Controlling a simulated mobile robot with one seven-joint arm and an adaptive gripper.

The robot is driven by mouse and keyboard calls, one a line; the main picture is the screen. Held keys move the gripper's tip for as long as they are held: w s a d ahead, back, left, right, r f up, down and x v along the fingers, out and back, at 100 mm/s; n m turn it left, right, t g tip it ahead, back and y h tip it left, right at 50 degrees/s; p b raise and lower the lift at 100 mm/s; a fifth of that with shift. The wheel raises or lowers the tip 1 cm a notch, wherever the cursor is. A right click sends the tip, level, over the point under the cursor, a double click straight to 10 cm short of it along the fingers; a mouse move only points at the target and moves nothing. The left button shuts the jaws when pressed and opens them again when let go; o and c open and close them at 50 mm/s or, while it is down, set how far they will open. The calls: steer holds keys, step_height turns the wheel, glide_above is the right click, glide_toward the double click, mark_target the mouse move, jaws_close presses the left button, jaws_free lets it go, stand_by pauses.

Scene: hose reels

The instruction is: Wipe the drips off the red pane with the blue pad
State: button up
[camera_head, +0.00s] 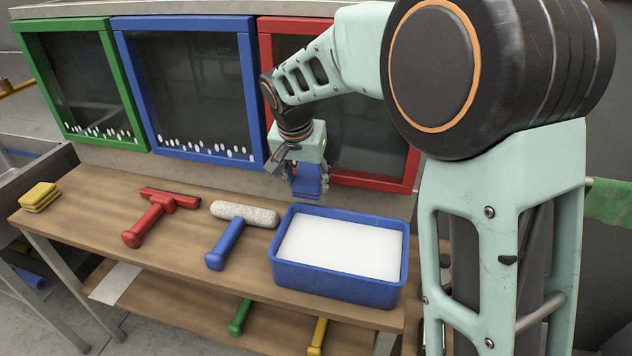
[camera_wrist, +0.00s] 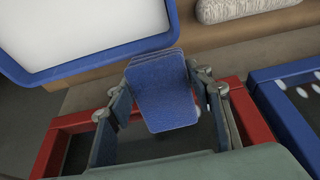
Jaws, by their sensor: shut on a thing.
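My gripper (camera_head: 307,178) is shut on the blue pad (camera_head: 309,188) and holds it above the bench, in front of the lower left part of the red-framed pane. In the wrist view the blue pad (camera_wrist: 163,97) sits between the fingers of my gripper (camera_wrist: 166,105). The red pane (camera_head: 372,140) is the rightmost of three framed panes. My arm hides much of it. I see no drips on its visible glass. Its red frame (camera_wrist: 72,122) also shows behind my gripper in the wrist view. I cannot tell whether the pad touches the pane.
A blue tub (camera_head: 340,285) of white content stands on the bench below my gripper. A blue-handled roller (camera_head: 226,245), a red squeegee (camera_head: 148,222) and yellow sponges (camera_head: 39,197) lie left of it. White drips line the bottoms of the blue pane (camera_head: 195,90) and green pane (camera_head: 82,80).

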steer(key=w+a+p, duration=0.1)
steer(key=a, duration=0.6)
steer(key=shift+w+a, duration=0.3)
steer(key=shift+w, duration=0.05)
stand_by(0.4)
steer(key=shift+s, duration=0.1)
steer(key=s+a+b, duration=0.1)
steer(key=s+b, duration=0.2)
steer(key=s, duration=0.3)
steer(key=shift+s+a, duration=0.2)
steer(key=shift+s, duration=0.15)
